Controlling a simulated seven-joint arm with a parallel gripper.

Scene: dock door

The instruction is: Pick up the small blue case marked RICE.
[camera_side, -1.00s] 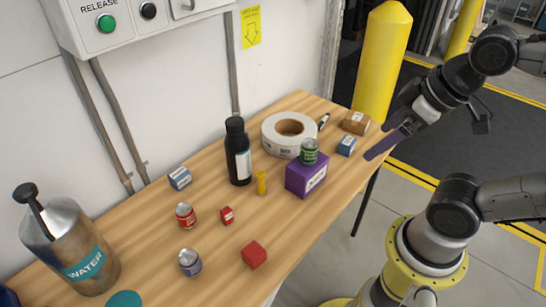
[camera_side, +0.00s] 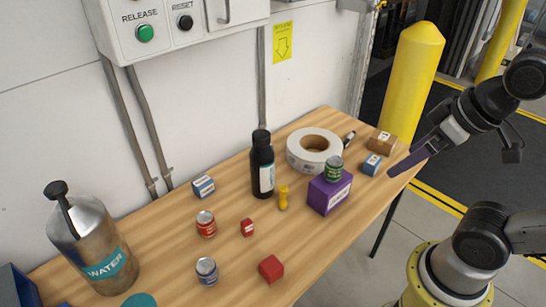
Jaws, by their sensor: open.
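Two small blue cases with white labels lie on the wooden table. One blue case (camera_side: 371,165) is near the right end, beside a brown box. The other blue case (camera_side: 203,186) is at the back left, near the wall. The print on both labels is too small to read, so I cannot tell which is marked RICE. My gripper (camera_side: 402,160) is at the table's right edge, just right of the right-hand blue case. Its dark purple fingers are apart, with nothing between them.
A purple box (camera_side: 329,194) bears a green can (camera_side: 333,169). A white tape roll (camera_side: 314,149), a brown box (camera_side: 382,143) and a black bottle (camera_side: 262,165) stand nearby. Red and blue cans, red blocks and a water jug are further left. A yellow post (camera_side: 411,85) rises behind.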

